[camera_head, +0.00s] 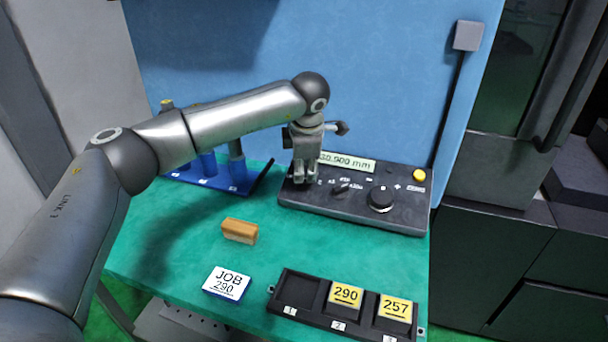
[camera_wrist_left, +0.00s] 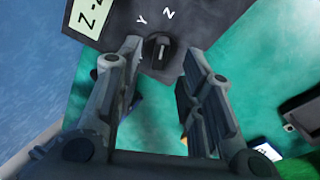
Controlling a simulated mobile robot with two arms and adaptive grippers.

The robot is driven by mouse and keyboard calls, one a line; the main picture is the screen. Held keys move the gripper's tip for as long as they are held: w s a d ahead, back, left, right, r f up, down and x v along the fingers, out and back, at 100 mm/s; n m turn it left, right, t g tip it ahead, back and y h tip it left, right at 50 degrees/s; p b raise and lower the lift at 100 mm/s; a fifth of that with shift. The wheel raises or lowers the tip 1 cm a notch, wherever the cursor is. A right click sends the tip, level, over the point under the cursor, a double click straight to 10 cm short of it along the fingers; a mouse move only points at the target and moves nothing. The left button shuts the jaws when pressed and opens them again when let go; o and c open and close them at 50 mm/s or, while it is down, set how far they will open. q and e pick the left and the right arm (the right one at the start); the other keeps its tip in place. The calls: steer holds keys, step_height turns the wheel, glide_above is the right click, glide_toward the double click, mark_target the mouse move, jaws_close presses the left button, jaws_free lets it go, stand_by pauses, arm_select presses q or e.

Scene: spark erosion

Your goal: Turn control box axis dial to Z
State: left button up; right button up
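The dark control box (camera_head: 410,208) stands at the back right of the green bench, with a lit display (camera_head: 347,163) on it. My left gripper (camera_head: 304,180) points down over the box's left end and hides the axis dial there in the head view. In the left wrist view the black axis dial (camera_wrist_left: 156,50) shows between and just beyond the open, empty fingertips (camera_wrist_left: 163,48), with the letters Y and Z beside it. Which letter the dial points to I cannot tell, nor whether a finger touches it. My right gripper is in neither view.
A small lever (camera_head: 342,188), a large round knob (camera_head: 381,198) and a yellow button (camera_head: 419,175) sit right of my gripper on the box. A wooden block (camera_head: 240,231), a JOB 290 card (camera_head: 227,283) and a black slotted tray (camera_head: 309,289) lie in front. A blue rack (camera_head: 222,187) stands left.

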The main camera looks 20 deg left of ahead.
arm_select(q)
steer(key=v, duration=0.7)
steer(key=shift+r, duration=0.2)
steer(key=shift+s+d+r, duration=0.1)
